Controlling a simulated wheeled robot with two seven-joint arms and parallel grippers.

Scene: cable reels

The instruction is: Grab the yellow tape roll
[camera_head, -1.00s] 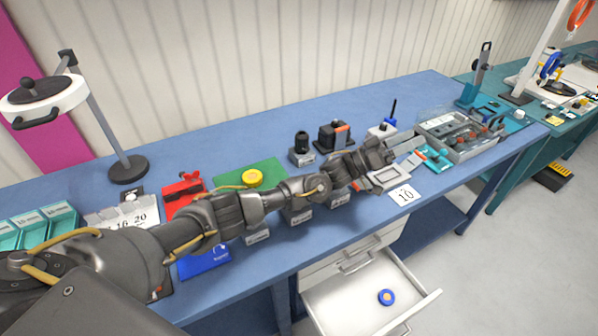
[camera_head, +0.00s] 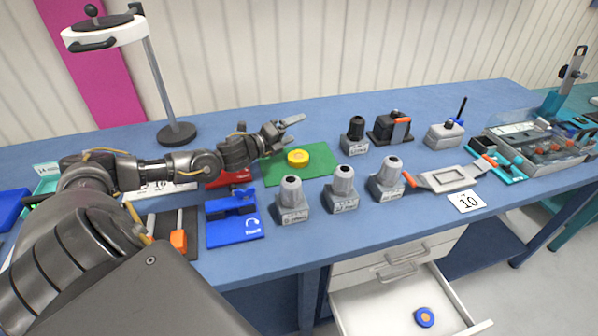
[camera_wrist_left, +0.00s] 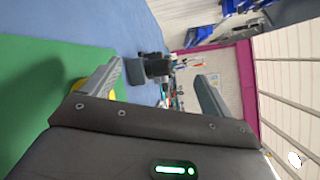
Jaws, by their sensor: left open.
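The yellow tape roll (camera_head: 298,157) lies flat on the green mat (camera_head: 318,165) on the blue bench. My left gripper (camera_head: 294,133) is open and empty, just behind and above the roll in the head view. In the left wrist view my left gripper (camera_wrist_left: 155,88) shows its two fingers spread apart. There a small yellow part of the tape roll (camera_wrist_left: 78,86) shows at the edge of one finger, mostly hidden behind it. My right gripper is not in view.
A magnifier lamp (camera_head: 176,134) stands behind. An open drawer (camera_head: 385,305) holding a blue roll (camera_head: 424,317) is below.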

